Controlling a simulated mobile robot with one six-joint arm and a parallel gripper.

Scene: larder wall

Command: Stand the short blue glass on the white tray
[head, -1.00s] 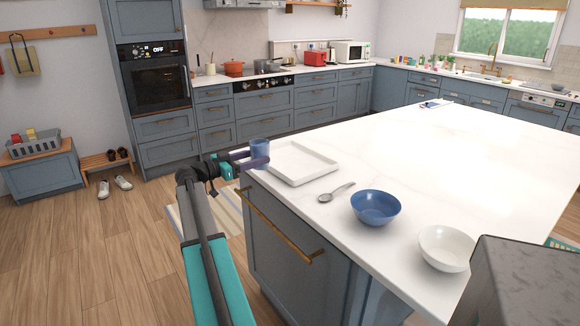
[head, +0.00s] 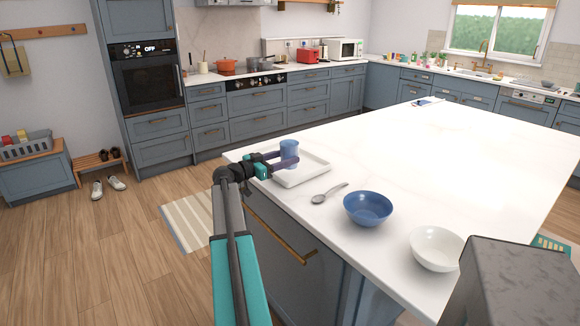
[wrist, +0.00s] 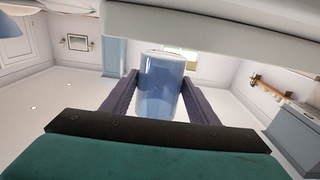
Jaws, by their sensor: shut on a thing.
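The short blue glass (head: 289,148) is upright between the fingers of my gripper (head: 286,162). In the head view it shows over the left part of the white tray (head: 316,170). A dark finger hides its lower part, so I cannot tell whether its base touches the tray. In the wrist view the glass (wrist: 161,88) sits between both dark fingers (wrist: 160,95), which are shut on it. The tray is flat, with a low rim, at the left corner of the white worktop.
A spoon (head: 328,194), a blue bowl (head: 368,209) and a white bowl (head: 436,249) lie on the worktop (head: 420,165) to the right of the tray. The worktop behind the tray is mostly clear.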

